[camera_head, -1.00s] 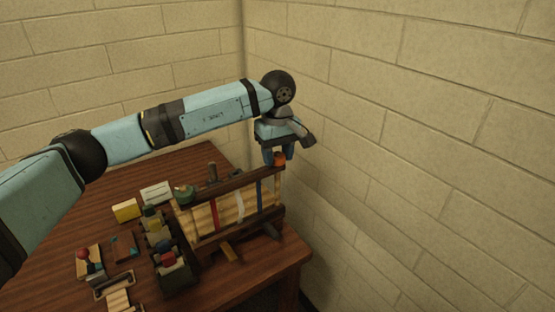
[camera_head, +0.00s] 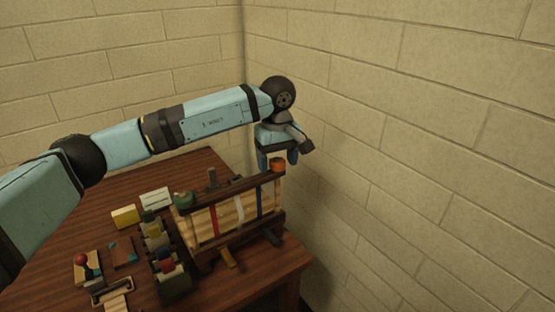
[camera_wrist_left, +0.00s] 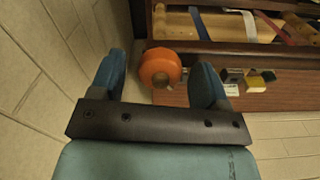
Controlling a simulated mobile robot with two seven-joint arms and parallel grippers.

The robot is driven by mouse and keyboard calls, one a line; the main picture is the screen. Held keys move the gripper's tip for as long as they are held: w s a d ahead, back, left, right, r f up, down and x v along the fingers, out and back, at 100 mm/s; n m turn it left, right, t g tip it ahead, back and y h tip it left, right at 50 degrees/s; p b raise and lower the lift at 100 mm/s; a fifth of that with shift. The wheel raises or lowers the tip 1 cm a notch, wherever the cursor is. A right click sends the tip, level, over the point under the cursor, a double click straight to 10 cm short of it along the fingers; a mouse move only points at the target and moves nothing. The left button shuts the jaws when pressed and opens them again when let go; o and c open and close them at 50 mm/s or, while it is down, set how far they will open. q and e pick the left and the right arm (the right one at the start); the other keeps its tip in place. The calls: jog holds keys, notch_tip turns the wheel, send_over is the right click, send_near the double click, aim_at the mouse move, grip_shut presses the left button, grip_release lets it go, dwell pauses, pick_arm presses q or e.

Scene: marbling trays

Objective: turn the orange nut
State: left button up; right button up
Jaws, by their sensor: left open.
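The orange nut (camera_head: 277,165) sits at the right end of the top dark bar of a wooden frame (camera_head: 232,188) on the table. My left gripper (camera_head: 278,162) is open at the nut, pointing down. Whether the fingertips reach down to the nut's level is hard to tell. My right gripper is not in view.
A green nut (camera_head: 183,199) is at the frame's other end. A rack of coloured jars (camera_head: 158,245) stands left of the frame. A yellow block (camera_head: 125,216) and a white block (camera_head: 156,196) lie behind. Block walls stand close behind and right.

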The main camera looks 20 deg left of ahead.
pick_arm(q)
notch_tip(320, 180, up, 14)
jog(key=shift+b, duration=0.4)
jog(key=shift+f, duration=0.2)
